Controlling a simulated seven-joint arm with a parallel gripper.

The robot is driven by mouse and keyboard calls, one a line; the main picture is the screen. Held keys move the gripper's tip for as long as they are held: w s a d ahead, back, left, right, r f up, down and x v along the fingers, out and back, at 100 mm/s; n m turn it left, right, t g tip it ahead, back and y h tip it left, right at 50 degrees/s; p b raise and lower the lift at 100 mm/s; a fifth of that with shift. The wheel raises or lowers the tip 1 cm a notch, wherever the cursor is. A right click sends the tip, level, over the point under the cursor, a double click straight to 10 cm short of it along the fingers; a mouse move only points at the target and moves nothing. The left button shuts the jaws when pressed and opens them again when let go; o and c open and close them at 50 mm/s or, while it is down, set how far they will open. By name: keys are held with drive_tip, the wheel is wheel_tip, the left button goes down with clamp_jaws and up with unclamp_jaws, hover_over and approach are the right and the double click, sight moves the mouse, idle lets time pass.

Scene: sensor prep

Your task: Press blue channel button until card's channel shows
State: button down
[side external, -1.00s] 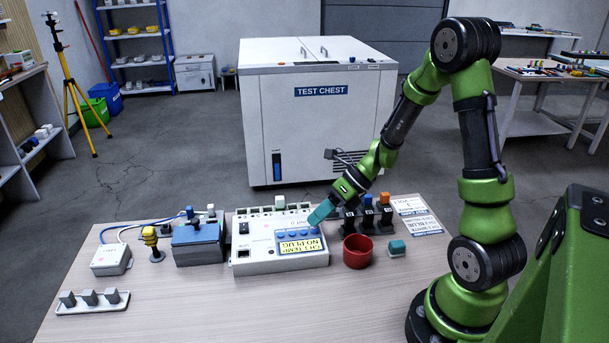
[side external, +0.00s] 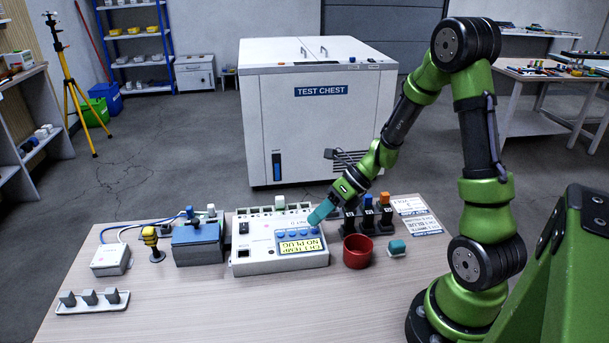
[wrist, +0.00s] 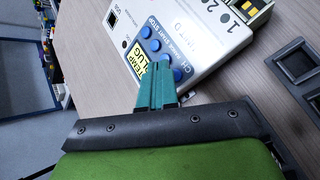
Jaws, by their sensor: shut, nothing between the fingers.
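A white logger box (side external: 255,266) stands on the table with a row of blue buttons (side external: 292,234) beside a yellow display (side external: 303,246). The display, upside down in the side view, appears to read "CH1 TEMP NO PLUG". My gripper (side external: 314,220) is shut, with teal fingers pointing down at the right end of the button row. In the wrist view its fingers (wrist: 153,68) are over the box by the "CH" label, partly covering the display; a blue button (wrist: 178,75) shows right beside them. I cannot tell whether they touch it. White cards (side external: 411,205) lie at the right; their small print is mostly unreadable.
A blue-grey unit (side external: 197,245) is left of the box.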

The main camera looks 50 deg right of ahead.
drive_tip(key=shift+f, duration=0.1)
idle(0.7)
drive_tip(key=shift+f, duration=0.35)
drive_tip(key=shift+f, duration=0.4)
idle(0.6)
drive_tip(key=shift+r, duration=0.85)
drive_tip(key=shift+r, duration=2.5)
